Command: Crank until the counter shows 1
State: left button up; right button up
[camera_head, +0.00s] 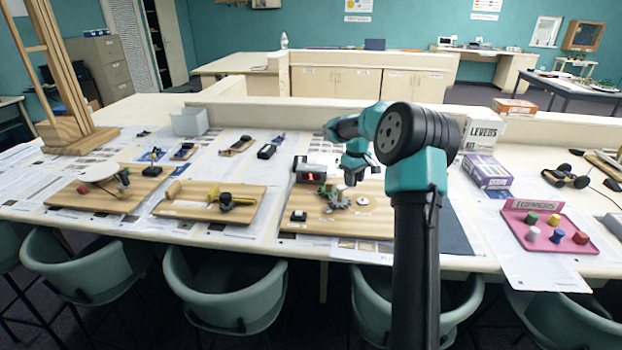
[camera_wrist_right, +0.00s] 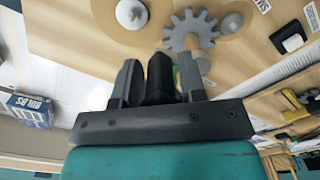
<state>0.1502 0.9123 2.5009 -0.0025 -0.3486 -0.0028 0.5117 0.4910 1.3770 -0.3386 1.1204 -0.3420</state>
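The counter (camera_head: 310,170) is a dark box with a lit red display, at the back left of a wooden board (camera_head: 300,228); its digits are too small to read. A grey toothed gear (camera_head: 338,202) lies on the board, and it also shows in the right wrist view (camera_wrist_right: 190,28). My right gripper (camera_head: 353,180) points down over the board, behind the gear. In the wrist view its two grey fingers (camera_wrist_right: 158,82) stand apart with a dark upright piece between them; whether they grip it is unclear. I cannot make out the crank handle. My left gripper is out of view.
A small dark block (camera_head: 298,215) sits on the board's front left. Another board with a yellow tool (camera_head: 212,195) lies left. A pink tray (camera_head: 555,240) with coloured pieces and a purple box (camera_head: 487,171) stand right. A low ledge runs along the back.

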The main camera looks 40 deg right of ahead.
jog(key=o, duration=0.4)
jog(key=shift+o, duration=0.2)
jog(key=shift+r, duration=0.15)
jog(key=shift+r, duration=3.85)
